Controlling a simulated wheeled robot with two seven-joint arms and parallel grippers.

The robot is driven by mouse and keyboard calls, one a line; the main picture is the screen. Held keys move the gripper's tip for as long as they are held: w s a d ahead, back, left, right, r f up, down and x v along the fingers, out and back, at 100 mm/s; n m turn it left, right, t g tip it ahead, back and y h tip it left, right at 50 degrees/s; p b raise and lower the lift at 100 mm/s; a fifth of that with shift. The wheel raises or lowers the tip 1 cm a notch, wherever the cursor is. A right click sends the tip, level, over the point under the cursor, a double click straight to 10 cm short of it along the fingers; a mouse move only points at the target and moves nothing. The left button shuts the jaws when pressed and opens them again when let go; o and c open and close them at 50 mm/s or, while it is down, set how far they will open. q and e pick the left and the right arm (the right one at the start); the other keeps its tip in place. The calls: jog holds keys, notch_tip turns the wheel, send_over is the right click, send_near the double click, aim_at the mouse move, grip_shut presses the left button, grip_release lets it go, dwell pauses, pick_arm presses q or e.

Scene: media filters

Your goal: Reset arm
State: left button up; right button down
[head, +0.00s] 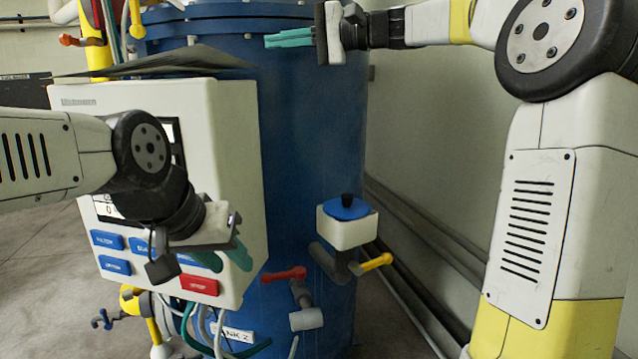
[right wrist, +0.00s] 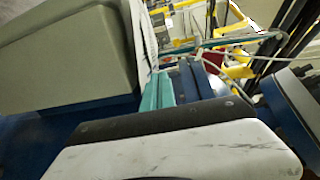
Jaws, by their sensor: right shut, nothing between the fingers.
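My right gripper (head: 272,40) is in front of the upper part of the blue tank (head: 315,120), its teal fingers together and empty, pointing left. In the right wrist view its teal fingers (right wrist: 158,92) lie side by side. My left gripper (head: 236,264) hangs in front of the lower right part of the white control panel (head: 232,130), over its blue and red buttons. Its two teal fingers point down to the right and look apart, with nothing seen between them. My left arm hides part of the panel's screen.
A white box with a blue round top and black knob (head: 346,228) sticks out from the tank. Below it are a yellow-handled valve (head: 374,262) and a red-handled valve (head: 284,274). Pipes (head: 420,240) run along the wall at right. Hoses hang below the panel.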

jog(key=s+d+f+n+t+h, duration=0.1)
jog(key=s+d+f+h, duration=0.3)
jog(key=s+d+f, duration=0.3)
jog(key=s+d+f+n+t+h, duration=0.1)
jog(key=s+d+f+h, duration=0.4)
jog(key=f, duration=1)
jog(key=s+d+f+n+t+h, duration=0.1)
jog(key=s+d+f+h, duration=0.4)
jog(key=s+d+f, duration=0.5)
jog(key=s+f, duration=0.1)
jog(key=s, duration=0.2)
jog(key=shift+d+f, duration=0.2)
jog(key=shift+f, duration=0.05)
dwell(1.0)
